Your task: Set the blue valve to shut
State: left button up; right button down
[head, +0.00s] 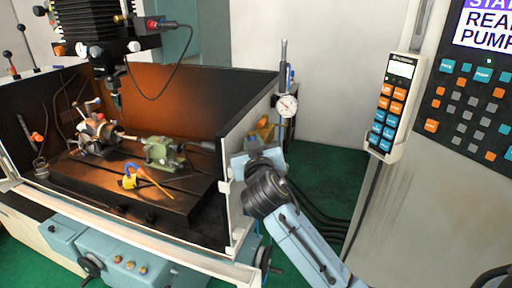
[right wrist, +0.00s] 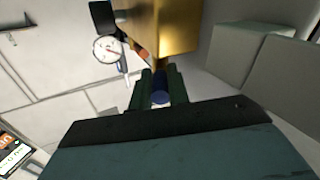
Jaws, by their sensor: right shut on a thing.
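In the right wrist view, my right gripper (right wrist: 159,88) is shut on a dark blue round piece, the blue valve (right wrist: 159,97), which shows between the two dark fingers. A brass-coloured block (right wrist: 165,25) is just beyond the fingertips. The valve's setting and any markings cannot be read. In the head view, my right arm reaches up to the right wall of the machine enclosure; its wrist hides the fingers and the valve. A small orange-brass part (head: 262,124) shows just above the wrist. My left gripper is not in view.
A dial gauge (head: 288,105) stands at the enclosure's right corner, close to my right wrist. The enclosure holds a green vise (head: 163,153), a chuck (head: 94,134) and a small yellow block (head: 129,182). A pendant (head: 396,106) hangs at right.

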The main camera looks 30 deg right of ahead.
jog(key=shift+w+a+r+m+g+h, duration=0.15)
jog(key=shift+m+g+h, duration=0.3)
jog(key=shift+h, duration=0.25)
jog(key=c, duration=1.3)
grip_release()
jog(key=shift+c, duration=0.2)
jog(key=shift+f, duration=0.2)
